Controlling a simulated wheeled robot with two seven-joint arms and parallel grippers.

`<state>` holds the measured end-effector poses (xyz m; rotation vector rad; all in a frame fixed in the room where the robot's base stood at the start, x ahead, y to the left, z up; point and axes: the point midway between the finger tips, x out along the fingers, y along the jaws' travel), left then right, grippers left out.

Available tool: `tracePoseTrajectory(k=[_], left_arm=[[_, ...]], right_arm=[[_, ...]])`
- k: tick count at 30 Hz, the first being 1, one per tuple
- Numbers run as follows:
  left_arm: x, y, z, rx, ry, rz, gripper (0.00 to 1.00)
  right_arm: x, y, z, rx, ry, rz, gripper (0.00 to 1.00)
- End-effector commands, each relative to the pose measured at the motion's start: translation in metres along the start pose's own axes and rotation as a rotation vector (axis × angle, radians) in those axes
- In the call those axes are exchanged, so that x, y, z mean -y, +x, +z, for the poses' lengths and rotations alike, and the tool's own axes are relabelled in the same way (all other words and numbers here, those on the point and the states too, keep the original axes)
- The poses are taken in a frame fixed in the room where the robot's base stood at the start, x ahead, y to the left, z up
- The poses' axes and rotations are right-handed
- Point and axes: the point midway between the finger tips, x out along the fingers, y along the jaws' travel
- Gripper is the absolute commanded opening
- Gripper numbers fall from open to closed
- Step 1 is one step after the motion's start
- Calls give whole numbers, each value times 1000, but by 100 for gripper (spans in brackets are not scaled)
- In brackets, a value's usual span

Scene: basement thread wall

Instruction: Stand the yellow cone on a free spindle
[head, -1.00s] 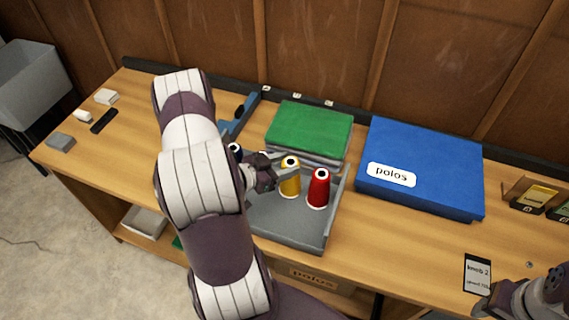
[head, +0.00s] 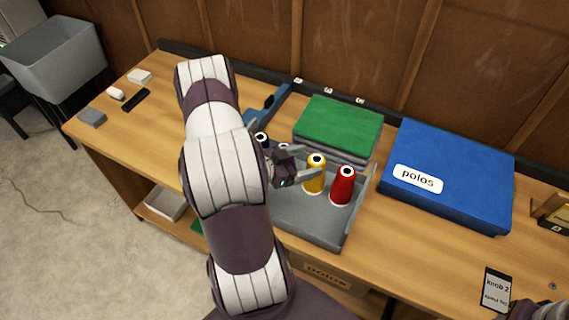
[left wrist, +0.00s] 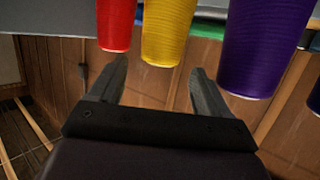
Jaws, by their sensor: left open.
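The yellow cone (head: 315,178) stands upright in the grey tray (head: 308,226), close beside the red cone (head: 342,188). My left gripper (head: 301,166) is open, just left of the yellow cone. In the left wrist view, the yellow cone (left wrist: 166,32) shows between and beyond the open fingers (left wrist: 160,72), with the red cone (left wrist: 115,25) to the left and a purple cone (left wrist: 262,45) to the right. The purple cone is mostly hidden by my arm in the head view. My right gripper (head: 540,311) is cut off at the bottom right edge. I cannot make out a free spindle.
A folded green cloth stack (head: 338,125) lies behind the tray. A large blue box (head: 465,180) labelled "polos" is to its right. A blue tool-like object (head: 264,108) lies behind my left arm. A phone-like card (head: 496,288) lies near the front edge.

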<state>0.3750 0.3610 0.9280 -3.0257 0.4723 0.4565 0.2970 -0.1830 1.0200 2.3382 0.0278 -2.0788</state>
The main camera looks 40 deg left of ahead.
Motion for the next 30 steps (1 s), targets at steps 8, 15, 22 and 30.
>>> tracePoseTrajectory(k=[8,15,22,30], left_arm=[[1,-62,1,0,1,-8,78],[1,-100,0,-1,0,-4,78],[0,-106,0,-1,1,0,78],[29,-58,-11,261,85,-81,78]], right_arm=[[0,6,1,0,0,0,43],[0,8,1,0,0,0,43],[0,8,1,0,0,0,43],[0,8,1,0,0,0,43]])
